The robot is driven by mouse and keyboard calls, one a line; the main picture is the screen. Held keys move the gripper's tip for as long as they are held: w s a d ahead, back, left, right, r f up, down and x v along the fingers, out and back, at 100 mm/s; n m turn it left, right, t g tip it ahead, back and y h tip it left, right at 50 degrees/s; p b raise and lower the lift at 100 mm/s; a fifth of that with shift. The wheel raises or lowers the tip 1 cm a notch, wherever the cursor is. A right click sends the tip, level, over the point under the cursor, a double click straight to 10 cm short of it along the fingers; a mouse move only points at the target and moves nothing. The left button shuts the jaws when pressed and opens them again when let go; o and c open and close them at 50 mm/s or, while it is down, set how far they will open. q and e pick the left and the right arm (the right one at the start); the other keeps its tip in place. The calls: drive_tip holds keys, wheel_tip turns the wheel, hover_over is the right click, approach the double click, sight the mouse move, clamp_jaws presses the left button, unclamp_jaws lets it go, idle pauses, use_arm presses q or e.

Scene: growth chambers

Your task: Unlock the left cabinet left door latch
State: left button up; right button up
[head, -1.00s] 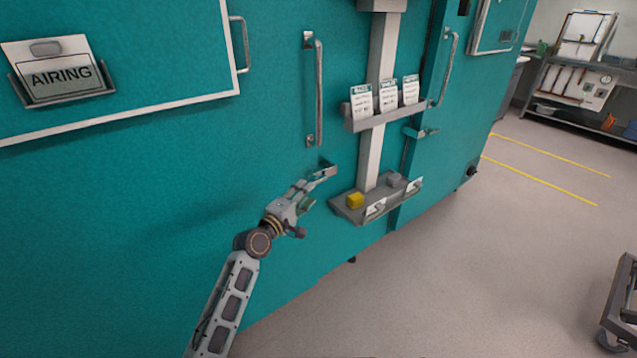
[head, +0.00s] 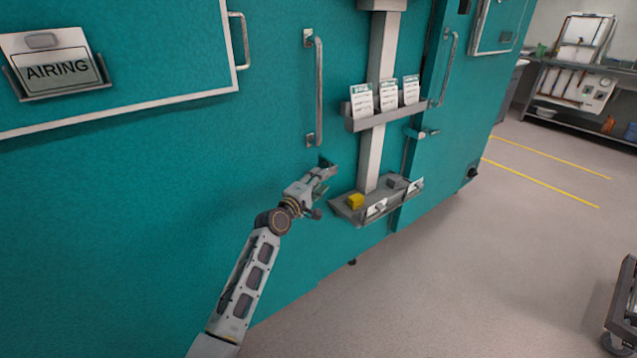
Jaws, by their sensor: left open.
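The teal left cabinet door (head: 150,185) fills the left of the view, with a long vertical handle (head: 319,95). Below that handle, a small dark and grey latch (head: 325,162) sits by the door's edge. My left gripper (head: 323,178) is open, with its fingertips right at the latch and covering much of it. I cannot tell whether the fingers touch the latch or which way its lever is turned. My right gripper is not in view.
A grey post right of the latch carries a card rack (head: 385,119) and a low tray (head: 349,210) with a yellow block (head: 355,201). Another teal door with a similar latch (head: 421,132) stands beyond. A cart (head: 622,305) is at lower right; the floor between is clear.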

use_arm(q)
drive_tip(key=shift+w+d, duration=0.1)
drive_tip(key=shift+w, duration=0.05)
clamp_jaws()
idle(0.4)
